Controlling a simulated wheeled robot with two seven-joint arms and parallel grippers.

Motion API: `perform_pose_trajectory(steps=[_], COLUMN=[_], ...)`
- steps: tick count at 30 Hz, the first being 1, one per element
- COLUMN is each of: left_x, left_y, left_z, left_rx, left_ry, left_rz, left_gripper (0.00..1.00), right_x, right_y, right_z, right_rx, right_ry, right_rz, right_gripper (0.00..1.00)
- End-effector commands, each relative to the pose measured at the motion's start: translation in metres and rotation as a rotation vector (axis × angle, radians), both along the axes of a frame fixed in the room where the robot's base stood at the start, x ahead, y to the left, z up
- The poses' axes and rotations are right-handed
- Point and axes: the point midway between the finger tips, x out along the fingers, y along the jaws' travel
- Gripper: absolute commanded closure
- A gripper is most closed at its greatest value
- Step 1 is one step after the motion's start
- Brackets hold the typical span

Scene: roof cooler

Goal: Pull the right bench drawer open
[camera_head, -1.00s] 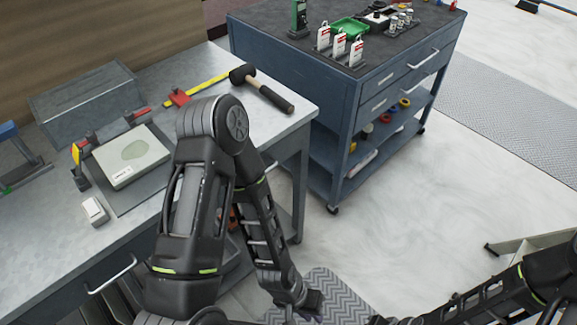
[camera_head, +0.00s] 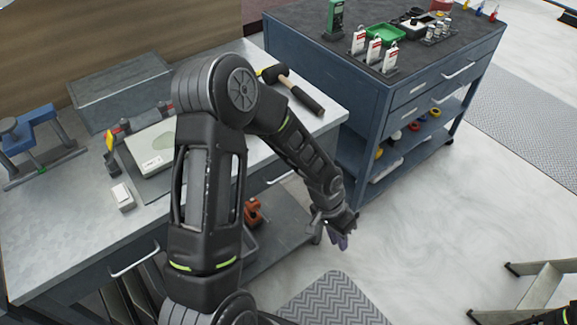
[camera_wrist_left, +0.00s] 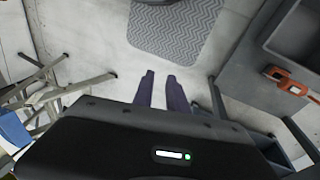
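The grey workbench (camera_head: 60,235) stands at the left in the head view. Its right drawer (camera_head: 287,166) is under the right end of the top and looks shut. My arm hides much of its front. My left gripper (camera_head: 338,239) hangs over the floor right of the bench, apart from the handle, fingers pointing down. In the left wrist view its two fingers (camera_wrist_left: 159,92) stand apart with nothing between them. The right gripper is out of view.
A left drawer handle (camera_head: 135,262) shows at lower left. An orange tool (camera_head: 252,212) lies on the bench's lower shelf. A blue tool cart (camera_head: 372,110) stands beyond the bench. A ridged mat (camera_head: 335,300) lies on the floor; a step ladder (camera_head: 535,290) stands lower right.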

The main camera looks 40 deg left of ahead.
Motion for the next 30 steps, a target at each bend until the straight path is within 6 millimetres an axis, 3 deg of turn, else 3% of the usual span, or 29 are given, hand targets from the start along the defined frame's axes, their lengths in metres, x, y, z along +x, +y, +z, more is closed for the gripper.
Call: perform_pose_trajectory(steps=[1, 3, 6, 10, 13, 22, 30], left_x=[0.025, 0.043, 0.052, 0.051, 0.049, 0.049, 0.049], left_y=[0.037, 0.086, 0.142, 0.181, 0.189, 0.188, 0.192], left_z=[0.036, 0.08, 0.132, 0.171, 0.18, 0.178, 0.153], left_rx=[0.076, 0.188, 0.323, 0.42, 0.442, 0.44, 0.438], left_ry=[-0.028, -0.033, -0.022, -0.002, 0.005, 0.008, 0.009], left_rz=[-0.028, -0.061, -0.072, -0.064, -0.061, -0.062, -0.061], left_gripper=[0.82, 0.82, 0.82, 0.82, 0.82, 0.82, 0.82], right_x=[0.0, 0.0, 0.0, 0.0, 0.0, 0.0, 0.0], right_y=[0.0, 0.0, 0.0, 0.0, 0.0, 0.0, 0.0], right_z=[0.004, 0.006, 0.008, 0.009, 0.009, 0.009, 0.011], right_rx=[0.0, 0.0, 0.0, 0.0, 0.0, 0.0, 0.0], right_ry=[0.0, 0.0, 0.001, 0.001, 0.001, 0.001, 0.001], right_rz=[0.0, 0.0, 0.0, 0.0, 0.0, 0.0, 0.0], right_gripper=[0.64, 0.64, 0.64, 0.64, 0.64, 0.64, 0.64])
